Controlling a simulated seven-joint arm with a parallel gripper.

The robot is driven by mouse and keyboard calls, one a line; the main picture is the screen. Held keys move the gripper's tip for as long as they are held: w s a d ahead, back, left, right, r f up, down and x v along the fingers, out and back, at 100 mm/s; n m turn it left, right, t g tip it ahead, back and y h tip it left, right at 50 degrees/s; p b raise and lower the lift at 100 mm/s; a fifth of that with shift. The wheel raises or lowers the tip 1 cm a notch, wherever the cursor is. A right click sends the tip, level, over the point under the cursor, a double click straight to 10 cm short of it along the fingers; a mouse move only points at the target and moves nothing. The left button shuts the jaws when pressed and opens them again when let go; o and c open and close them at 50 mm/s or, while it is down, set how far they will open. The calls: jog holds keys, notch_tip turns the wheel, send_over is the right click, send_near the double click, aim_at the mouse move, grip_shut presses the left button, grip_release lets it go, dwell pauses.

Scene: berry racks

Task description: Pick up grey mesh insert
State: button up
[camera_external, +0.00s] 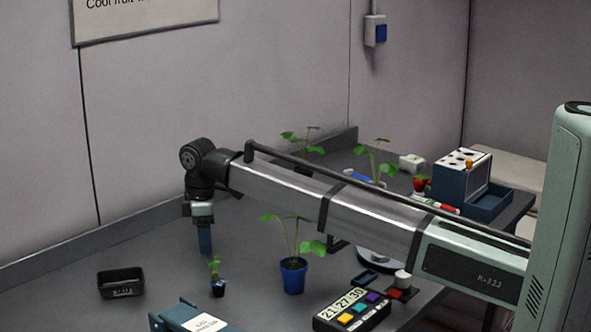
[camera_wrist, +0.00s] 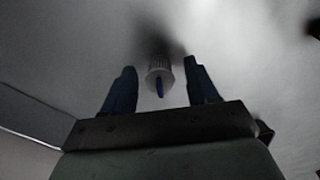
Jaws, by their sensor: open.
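The grey mesh insert (camera_wrist: 155,73) shows in the wrist view as a small, pale ribbed cup between my two blue fingertips. A small blue piece stands out in front of it. My gripper (camera_wrist: 160,64) is open, with a gap on each side of the insert and no visible contact. A dark shadow lies just beyond the insert. In the external view my gripper (camera_external: 204,250) points straight down over the back left of the bench, its blue finger tips close to the surface. I cannot make out the insert there; the fingers may hide it.
A black tray (camera_external: 121,283) stands to the left of my gripper. A small potted seedling (camera_external: 218,287) and a larger blue-potted plant (camera_external: 293,276) stand nearer and right. A blue box (camera_external: 180,314) and a button timer (camera_external: 352,311) are at the front.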

jog(key=shift+c, duration=0.4)
grip_shut()
jog(key=shift+r, duration=0.15)
